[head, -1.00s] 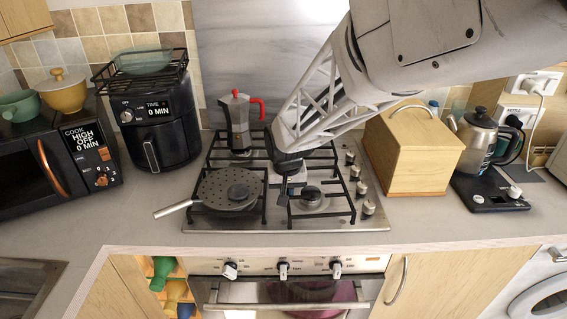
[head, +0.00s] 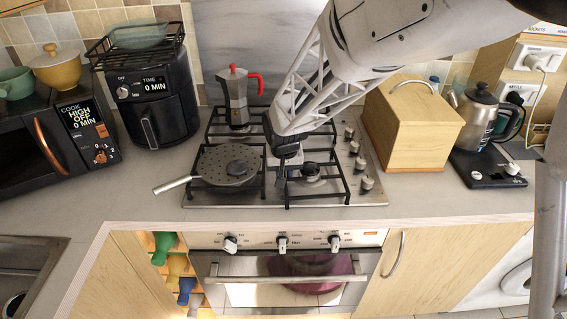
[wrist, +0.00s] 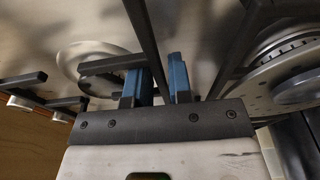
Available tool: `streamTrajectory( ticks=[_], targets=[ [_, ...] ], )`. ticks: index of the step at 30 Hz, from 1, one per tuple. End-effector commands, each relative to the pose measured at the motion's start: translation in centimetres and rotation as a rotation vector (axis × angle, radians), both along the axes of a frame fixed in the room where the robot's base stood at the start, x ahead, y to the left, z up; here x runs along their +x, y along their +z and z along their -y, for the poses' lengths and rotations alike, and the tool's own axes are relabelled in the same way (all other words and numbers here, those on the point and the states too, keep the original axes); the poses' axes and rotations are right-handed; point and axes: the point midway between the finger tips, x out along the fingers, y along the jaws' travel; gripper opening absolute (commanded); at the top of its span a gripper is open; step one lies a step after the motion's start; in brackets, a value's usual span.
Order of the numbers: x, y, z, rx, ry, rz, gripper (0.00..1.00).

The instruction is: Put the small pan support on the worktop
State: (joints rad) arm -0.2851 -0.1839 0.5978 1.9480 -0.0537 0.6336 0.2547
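Black pan supports lie on the steel hob (head: 375,197). The right-hand pan support (head: 318,204) stands around the right burners. My gripper (head: 283,172) is low over the hob's middle, at the left side of that support. In the wrist view, a dark pan-support bar (wrist: 146,30) runs between my blue fingertips (wrist: 157,78). The fingers are close to this bar on both sides, but I cannot tell whether they press on it. Which support is the small one is unclear. The worktop (head: 420,200) runs in front of and beside the hob.
A flat perforated pan (head: 215,165) rests on the left support, its handle pointing left. A red-handled moka pot (head: 236,98) stands behind. A wooden bread box (head: 415,130) and a kettle (head: 480,120) are on the right. An air fryer (head: 155,105) is left. Front worktop is clear.

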Motion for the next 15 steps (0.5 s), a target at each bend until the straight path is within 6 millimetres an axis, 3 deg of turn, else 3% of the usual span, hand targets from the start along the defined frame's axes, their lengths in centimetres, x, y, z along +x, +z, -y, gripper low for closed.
streamTrajectory(
  ticks=[3,15],
  targets=[
    [0.01,0.01,0.00,0.000,0.000,0.000,0.35],
    [-0.03,0.25,0.00,0.000,0.000,0.001,0.35]
  ],
)
